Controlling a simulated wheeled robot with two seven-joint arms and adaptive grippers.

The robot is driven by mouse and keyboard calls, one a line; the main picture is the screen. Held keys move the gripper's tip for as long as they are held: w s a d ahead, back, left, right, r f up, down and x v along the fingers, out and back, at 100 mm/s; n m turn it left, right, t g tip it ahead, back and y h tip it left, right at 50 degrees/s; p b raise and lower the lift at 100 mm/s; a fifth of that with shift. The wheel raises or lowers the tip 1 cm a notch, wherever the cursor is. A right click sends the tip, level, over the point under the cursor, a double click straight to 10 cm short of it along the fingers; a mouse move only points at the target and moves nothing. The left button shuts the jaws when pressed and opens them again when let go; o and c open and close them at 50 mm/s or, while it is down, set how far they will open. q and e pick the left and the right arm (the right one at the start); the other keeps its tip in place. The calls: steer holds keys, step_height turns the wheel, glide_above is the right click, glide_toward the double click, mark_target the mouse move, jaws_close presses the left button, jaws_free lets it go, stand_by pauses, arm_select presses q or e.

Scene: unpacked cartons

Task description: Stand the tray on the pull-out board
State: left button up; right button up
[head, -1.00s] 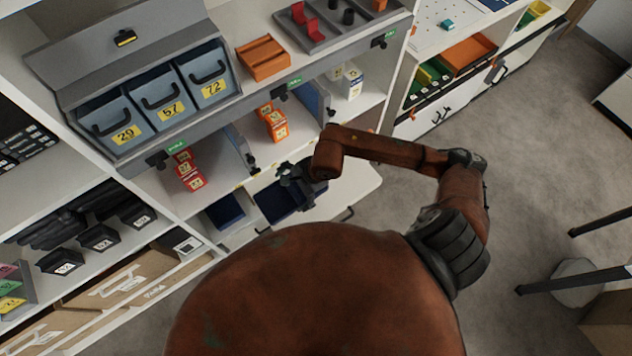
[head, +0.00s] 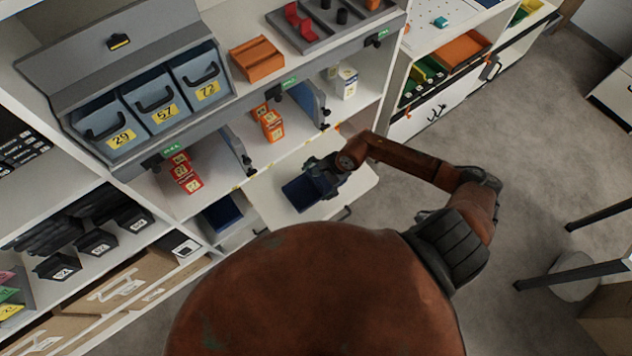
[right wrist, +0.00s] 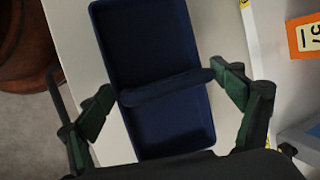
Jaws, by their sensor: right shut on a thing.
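The dark blue tray (head: 301,194) is at the white pull-out board (head: 267,198), with bare board to its left and right. In the right wrist view the tray (right wrist: 150,45) shows its open top and a cross bar over the middle. My right gripper (head: 322,168) is shut on the tray, with one green-padded finger at each end of that bar. The right wrist view also shows the board (right wrist: 85,30). I cannot tell whether the tray's underside touches the board. My left gripper is not in view.
Another dark blue tray (head: 222,212) is in the bay left of the board. Red boxes (head: 183,172) and orange boxes (head: 270,122) stand on the shelf above, between grey dividers. A dark handle (head: 345,213) is on the board's front edge. Open floor lies to the right.

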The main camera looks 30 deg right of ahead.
steer(key=shift+f, duration=0.25)
steer(key=o, duration=1.7)
steer(key=v, duration=1.2)
